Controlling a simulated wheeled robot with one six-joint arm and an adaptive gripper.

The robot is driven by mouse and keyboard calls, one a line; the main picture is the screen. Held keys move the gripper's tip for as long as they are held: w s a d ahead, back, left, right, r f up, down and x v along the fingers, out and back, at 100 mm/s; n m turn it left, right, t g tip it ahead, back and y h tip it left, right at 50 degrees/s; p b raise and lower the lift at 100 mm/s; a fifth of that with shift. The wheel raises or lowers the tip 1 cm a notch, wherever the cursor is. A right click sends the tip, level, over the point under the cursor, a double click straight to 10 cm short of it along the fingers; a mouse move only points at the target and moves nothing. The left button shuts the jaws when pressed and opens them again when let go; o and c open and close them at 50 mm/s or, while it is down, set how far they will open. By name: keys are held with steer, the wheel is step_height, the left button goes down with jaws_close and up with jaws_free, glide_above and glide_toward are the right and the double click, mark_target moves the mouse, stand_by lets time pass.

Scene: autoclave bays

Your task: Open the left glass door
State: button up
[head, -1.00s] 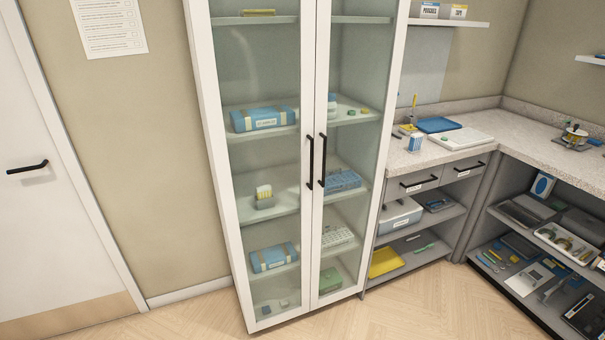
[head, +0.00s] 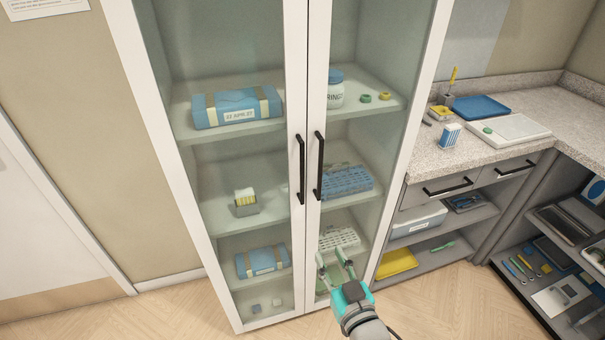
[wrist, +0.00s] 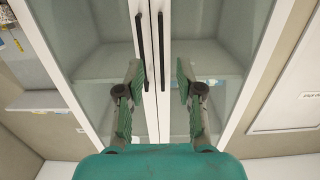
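The left glass door (head: 232,160) of the tall white cabinet looks shut. Its black vertical handle (head: 301,169) is beside the right door's handle (head: 319,166), at the middle seam. My gripper (head: 332,259) is open and empty, below the handles in the head view, in front of the lower right door. In the wrist view, my gripper (wrist: 159,72) has its two fingers spread either side of the seam. That view looks turned over: the notice is on the right, so the right-hand bar there is the left door's handle (wrist: 161,50). Neither handle is visibly gripped.
The right glass door (head: 375,140) also looks shut. A counter (head: 460,150) with drawers and open shelves adjoins the cabinet on the right. A plain wall (head: 90,130) and a white door (head: 40,240) are on the left. The wooden floor before the cabinet looks clear.

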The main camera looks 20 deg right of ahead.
glide_toward(303, 171)
steer(key=shift+t, duration=0.4)
steer(key=w, duration=1)
steer(key=shift+w+f, duration=0.3)
steer(key=shift+f, duration=0.05)
jaws_close()
